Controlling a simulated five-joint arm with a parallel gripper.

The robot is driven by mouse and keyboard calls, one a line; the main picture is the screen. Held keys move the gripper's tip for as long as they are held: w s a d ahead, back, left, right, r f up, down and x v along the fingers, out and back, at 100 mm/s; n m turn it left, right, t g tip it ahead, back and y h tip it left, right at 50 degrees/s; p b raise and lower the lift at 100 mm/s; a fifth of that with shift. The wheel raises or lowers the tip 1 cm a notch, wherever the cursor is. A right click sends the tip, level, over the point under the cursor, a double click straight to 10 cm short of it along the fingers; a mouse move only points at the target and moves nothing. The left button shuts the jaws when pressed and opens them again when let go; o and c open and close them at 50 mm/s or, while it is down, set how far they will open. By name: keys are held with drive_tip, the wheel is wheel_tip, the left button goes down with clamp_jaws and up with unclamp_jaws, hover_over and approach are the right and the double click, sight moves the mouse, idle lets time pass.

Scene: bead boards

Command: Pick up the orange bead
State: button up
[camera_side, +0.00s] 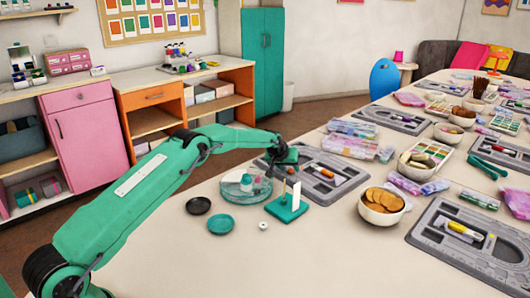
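My gripper (284,172) is at the end of the green arm, over the near left end of a grey bead board (345,179). It is small and dark here, and I cannot tell whether its fingers are open or hold anything. I cannot make out an orange bead for certain. A small orange-red piece (323,173) lies in the board, right of my gripper; its kind is unclear. A teal stand with a white upright piece (296,196) is just in front of my gripper. A small white ring-like piece (263,226) lies on the table.
A clear round container (232,192) stands left of my gripper. A black dish (198,205) and a teal dish (221,225) are nearby. A bowl of orange-brown discs (383,205) stands to the right. More boards and supplies fill the right side. The front table is bare.

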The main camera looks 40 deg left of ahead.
drive_tip(key=shift+s+d+f, duration=0.15)
drive_tip(key=shift+s+f, duration=0.1)
drive_tip(key=shift+f, duration=0.3)
clamp_jaws()
drive_tip(key=shift+r, duration=0.15)
drive_tip(key=shift+r, duration=0.6)
wheel_tip(320, 180, up, 4)
drive_tip(key=shift+w+f, duration=0.15)
drive_tip(key=shift+f, duration=0.1)
drive_tip(key=s+d+r+h, duration=0.1)
drive_tip(key=s+d+r, duration=0.3)
drive_tip(key=d, duration=0.6)
wheel_tip(320, 180, up, 3)
drive_tip(key=shift+d+f, duration=0.1)
drive_tip(key=shift+d, duration=0.3)
